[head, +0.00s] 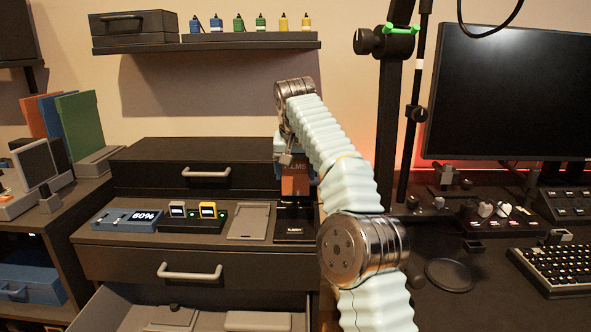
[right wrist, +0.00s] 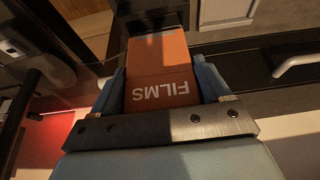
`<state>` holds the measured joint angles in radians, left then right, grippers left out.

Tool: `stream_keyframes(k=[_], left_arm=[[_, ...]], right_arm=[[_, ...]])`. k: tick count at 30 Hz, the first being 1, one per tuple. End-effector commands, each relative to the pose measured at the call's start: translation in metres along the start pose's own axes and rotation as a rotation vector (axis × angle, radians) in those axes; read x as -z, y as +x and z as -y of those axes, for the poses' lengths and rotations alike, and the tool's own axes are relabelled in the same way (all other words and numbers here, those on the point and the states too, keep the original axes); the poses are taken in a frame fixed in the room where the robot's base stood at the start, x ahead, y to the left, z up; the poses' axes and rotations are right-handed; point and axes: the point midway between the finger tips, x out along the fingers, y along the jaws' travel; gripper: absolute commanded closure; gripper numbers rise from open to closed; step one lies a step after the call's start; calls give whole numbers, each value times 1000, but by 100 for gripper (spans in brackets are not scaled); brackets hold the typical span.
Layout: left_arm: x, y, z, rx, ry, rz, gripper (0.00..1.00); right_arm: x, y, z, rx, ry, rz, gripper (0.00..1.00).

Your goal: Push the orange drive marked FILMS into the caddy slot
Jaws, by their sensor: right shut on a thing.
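The orange drive (head: 295,184) marked FILMS stands upright at the right end of the cabinet top in the head view, directly above a black caddy (head: 296,226). I cannot tell whether its lower end is inside the slot. My right gripper (head: 291,160) is shut on the drive's upper part. In the right wrist view the orange drive (right wrist: 158,68) lies between the two blue-grey fingers of the right gripper (right wrist: 160,85), its FILMS lettering upside down. The slot opening is hidden. My left gripper is not in view.
Left of the caddy are a grey flat tray (head: 250,221), a black dock (head: 193,219) with small devices, and a 60% display (head: 143,217). An open drawer (head: 190,307) juts out below. A monitor (head: 510,90) and keyboard (head: 560,265) are at right.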

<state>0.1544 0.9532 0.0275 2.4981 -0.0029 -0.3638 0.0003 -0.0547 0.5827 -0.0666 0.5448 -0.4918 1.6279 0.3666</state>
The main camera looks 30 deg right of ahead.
Motion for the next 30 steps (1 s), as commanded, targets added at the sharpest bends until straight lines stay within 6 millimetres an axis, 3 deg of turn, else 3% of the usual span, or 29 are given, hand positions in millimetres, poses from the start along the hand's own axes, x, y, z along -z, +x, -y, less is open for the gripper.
stream_keyframes(k=[6,30], left_arm=[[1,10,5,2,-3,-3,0],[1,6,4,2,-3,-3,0]], right_arm=[[-5,12,0,0,0,0,65],[-5,11,0,-1,1,0,65]])
